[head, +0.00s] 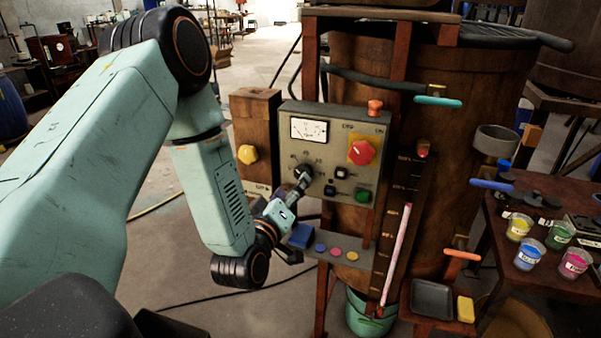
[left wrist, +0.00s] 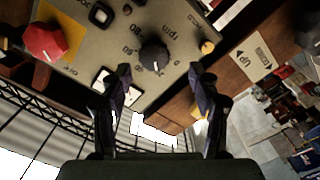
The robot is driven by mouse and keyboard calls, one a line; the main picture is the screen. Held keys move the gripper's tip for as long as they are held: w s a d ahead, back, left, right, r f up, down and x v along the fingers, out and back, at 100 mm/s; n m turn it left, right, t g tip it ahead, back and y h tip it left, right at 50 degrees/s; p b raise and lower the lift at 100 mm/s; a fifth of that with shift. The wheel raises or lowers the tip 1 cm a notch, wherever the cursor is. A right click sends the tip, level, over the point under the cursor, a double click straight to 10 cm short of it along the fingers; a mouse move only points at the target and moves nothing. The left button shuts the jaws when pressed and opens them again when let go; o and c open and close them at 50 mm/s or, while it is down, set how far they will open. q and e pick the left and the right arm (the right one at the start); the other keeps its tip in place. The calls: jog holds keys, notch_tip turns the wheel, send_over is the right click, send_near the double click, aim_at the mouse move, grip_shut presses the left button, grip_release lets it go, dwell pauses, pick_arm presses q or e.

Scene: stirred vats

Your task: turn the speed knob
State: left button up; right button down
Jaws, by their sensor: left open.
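The speed knob is a black round knob (head: 304,173) on the grey control panel (head: 330,125), with a printed rpm scale around it. In the left wrist view the knob (left wrist: 154,56) appears between and just beyond my fingertips, nearer the left finger. My left gripper (head: 299,183) is open and empty, reaching up to the panel from the lower left; it also shows in the left wrist view (left wrist: 160,70). I see no clear contact with the knob, and the exact gap cannot be told. My right gripper is out of view.
The panel also holds a gauge (head: 309,130), a red knob (head: 361,151) and a green button (head: 363,195). A yellow knob (head: 247,154) is on the wooden box at left. A shelf with coloured discs (head: 336,252) lies below. Paint cups (head: 530,253) stand at right.

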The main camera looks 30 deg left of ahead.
pick_arm(q)
jog(key=shift+x, duration=0.8)
jog(key=shift+w+r, duration=0.25)
jog(key=shift+w, duration=0.05)
jog(key=x, duration=0.3)
jog(key=shift+f, duration=0.25)
jog(key=shift+s+d+r, duration=0.25)
jog(key=shift+c, duration=0.8)
jog(key=shift+s+d+r, duration=0.1)
jog(key=shift+d+r, duration=0.1)
jog(key=shift+d, duration=0.1)
jog(key=c, duration=0.3)
jog(key=shift+w+a+f, duration=0.25)
jog(key=shift+a, duration=0.15)
jog(key=c, duration=0.5)
jog(key=shift+d, duration=0.2)
jog(key=shift+c, duration=1.1)
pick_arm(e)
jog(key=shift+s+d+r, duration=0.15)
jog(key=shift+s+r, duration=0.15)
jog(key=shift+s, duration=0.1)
pick_arm(q)
jog(key=shift+a+m, duration=0.1)
jog(key=shift+m, duration=0.2)
